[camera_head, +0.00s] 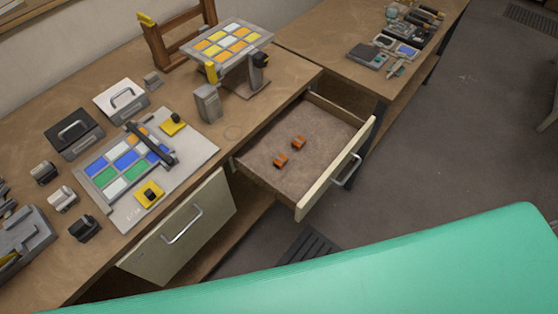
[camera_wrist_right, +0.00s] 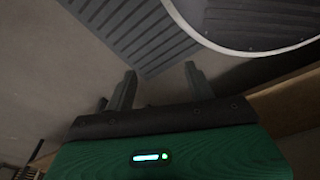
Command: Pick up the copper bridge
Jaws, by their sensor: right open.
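Two small copper-orange pieces lie in the open drawer (camera_head: 330,130), a nearer one (camera_head: 281,160) and a farther one (camera_head: 298,142). I cannot tell whether they are separate or parts of one copper bridge. A dark bar (camera_head: 152,144) lies across the coloured glass panel on the workbench. My right gripper (camera_wrist_right: 160,82) shows only in the right wrist view, open and with nothing between its fingers, above a dark ribbed floor grille (camera_wrist_right: 140,35). No copper piece shows in that view. My left gripper is not in view.
The drawer front (camera_head: 338,170) juts out over the floor. Below and left, a cabinet front (camera_head: 185,230) with a handle stands out. The bench holds grey blocks, handled boxes (camera_head: 75,132) and a raised glass panel (camera_head: 228,42). The floor on the right is clear.

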